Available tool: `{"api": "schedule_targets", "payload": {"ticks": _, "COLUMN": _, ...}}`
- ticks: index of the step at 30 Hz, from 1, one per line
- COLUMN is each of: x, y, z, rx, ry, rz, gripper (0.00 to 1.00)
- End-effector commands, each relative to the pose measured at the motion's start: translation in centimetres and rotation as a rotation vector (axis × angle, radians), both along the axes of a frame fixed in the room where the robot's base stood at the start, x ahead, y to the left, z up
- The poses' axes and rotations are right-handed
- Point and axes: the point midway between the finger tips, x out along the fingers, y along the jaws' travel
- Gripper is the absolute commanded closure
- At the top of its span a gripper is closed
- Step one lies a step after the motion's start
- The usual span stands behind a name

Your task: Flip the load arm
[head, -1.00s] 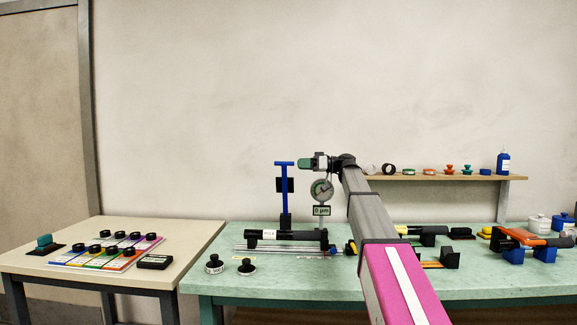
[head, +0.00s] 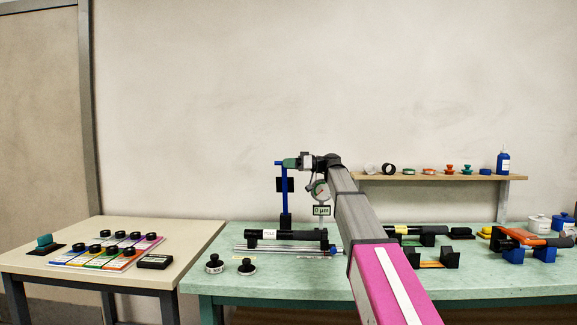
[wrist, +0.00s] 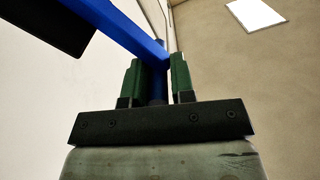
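The load arm appears to be the blue T-shaped piece (head: 287,205), upright at the back of the green bench, with a black block beside its post. My gripper (head: 283,163) is level with its top crossbar and covers the right part of it. In the wrist view, the green fingers of my gripper (wrist: 156,72) stand apart on either side of a short blue stub. The blue bar (wrist: 125,28) runs from there to the upper left. Small gaps show between stub and fingers, so I see no firm hold.
A dial gauge (head: 320,190) with a "0 µm" display (head: 321,210) stands just right of the blue post, close under my arm. A black tube (head: 285,235) on supports lies in front. A wall shelf (head: 450,177) with small items is at right.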

Motion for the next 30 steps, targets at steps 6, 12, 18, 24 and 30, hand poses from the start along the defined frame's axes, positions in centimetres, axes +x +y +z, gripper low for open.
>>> {"api": "schedule_targets", "payload": {"ticks": 6, "x": -0.5, "y": 0.0, "z": -0.2, "rx": -0.003, "ry": -0.016, "rz": -0.001, "gripper": 1.00}}
{"api": "schedule_targets", "payload": {"ticks": 12, "x": -2.5, "y": 0.0, "z": -1.0, "rx": -0.006, "ry": -0.089, "rz": -0.001, "gripper": 1.00}}
{"api": "schedule_targets", "payload": {"ticks": 18, "x": -6.1, "y": 0.1, "z": -2.8, "rx": -0.011, "ry": -0.234, "rz": -0.002, "gripper": 1.00}}
{"api": "schedule_targets", "payload": {"ticks": 24, "x": -9.9, "y": 0.3, "z": -5.7, "rx": -0.018, "ry": -0.420, "rz": -0.002, "gripper": 1.00}}
{"api": "schedule_targets", "payload": {"ticks": 30, "x": -13.0, "y": 0.4, "z": -9.3, "rx": -0.024, "ry": -0.608, "rz": -0.003, "gripper": 1.00}}
